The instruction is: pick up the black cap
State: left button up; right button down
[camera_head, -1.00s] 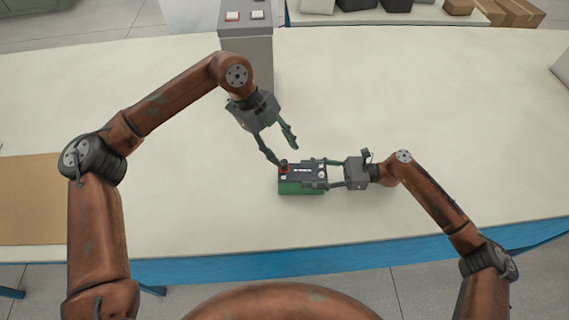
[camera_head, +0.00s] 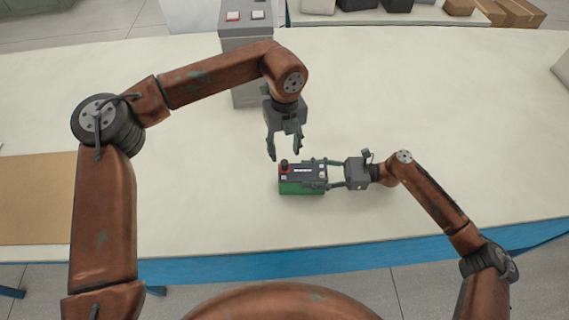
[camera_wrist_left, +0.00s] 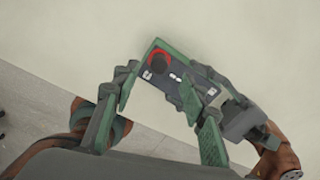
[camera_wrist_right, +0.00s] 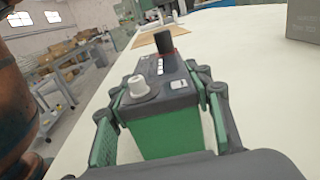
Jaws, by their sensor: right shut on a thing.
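The black cap (camera_head: 284,163) stands upright on the red-marked end of the green battery (camera_head: 300,188), which has a dark top. The cap also shows as a dark disc in the left wrist view (camera_wrist_left: 158,62) and as a black cylinder in the right wrist view (camera_wrist_right: 163,42). My left gripper (camera_head: 282,155) is open and empty just above the cap, fingers pointing down. My right gripper (camera_head: 327,175) is shut on the battery from the right side, one finger along each long side.
A white-grey cap (camera_wrist_right: 140,88) sits on the battery's near end in the right wrist view. A grey box with red and white buttons (camera_head: 245,45) stands behind my left gripper. A brown mat (camera_head: 35,200) lies at the left. The table around the battery is clear.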

aim_at(284, 161)
pick_arm(q)
jog(key=shift+a+f, duration=0.1)
jog(key=shift+f, duration=2.85)
jog(key=shift+c, duration=0.4)
jog(key=c, duration=0.8)
